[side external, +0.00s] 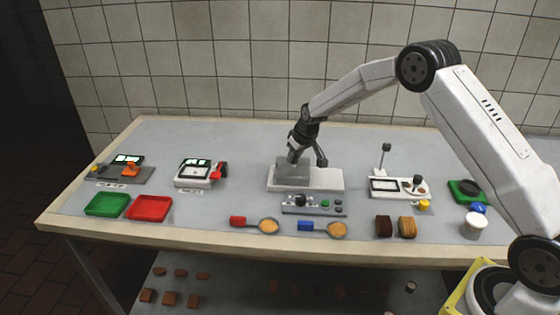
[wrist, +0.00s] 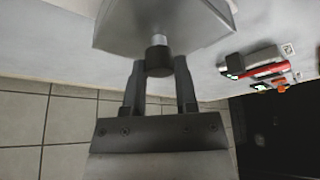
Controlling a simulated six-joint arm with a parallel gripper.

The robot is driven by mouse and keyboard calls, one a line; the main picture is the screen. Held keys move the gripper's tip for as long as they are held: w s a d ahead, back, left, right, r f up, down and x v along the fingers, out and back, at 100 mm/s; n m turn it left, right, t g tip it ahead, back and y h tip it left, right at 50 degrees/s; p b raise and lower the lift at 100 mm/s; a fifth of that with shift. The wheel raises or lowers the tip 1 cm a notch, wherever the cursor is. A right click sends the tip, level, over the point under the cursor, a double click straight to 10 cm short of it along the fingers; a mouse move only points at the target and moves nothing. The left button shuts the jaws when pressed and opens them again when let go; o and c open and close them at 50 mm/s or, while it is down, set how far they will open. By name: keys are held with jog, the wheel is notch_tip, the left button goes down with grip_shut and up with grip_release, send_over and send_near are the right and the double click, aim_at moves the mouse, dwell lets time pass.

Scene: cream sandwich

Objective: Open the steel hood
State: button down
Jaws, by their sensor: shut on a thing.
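The steel hood (side external: 291,172) is a grey box at the left part of a pale base plate (side external: 330,181) near the middle of the table. I cannot tell whether it rests on the plate or is raised. My gripper (side external: 293,156) is at the top of the hood in the side view. In the wrist view the hood (wrist: 165,22) fills the top, with a short bright stem and a dark round knob (wrist: 158,61). My gripper (wrist: 159,72) is shut on this knob, with one finger on each side. What lies under the hood is hidden.
A control panel (side external: 314,205) stands just in front of the plate. A device with an upright post (side external: 398,188) is to the right, and a white device with a red part (side external: 194,174) to the left. Spoons, trays and biscuits line the front. The table behind is clear.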

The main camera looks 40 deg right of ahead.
dwell(0.4)
jog(key=s+d, duration=0.7)
dwell(0.3)
jog(key=shift+c, duration=1.9)
grip_release()
jog(key=shift+r, duration=0.15)
jog(key=v, duration=0.7)
jog(key=shift+s+r, duration=0.2)
jog(key=shift+a, duration=0.1)
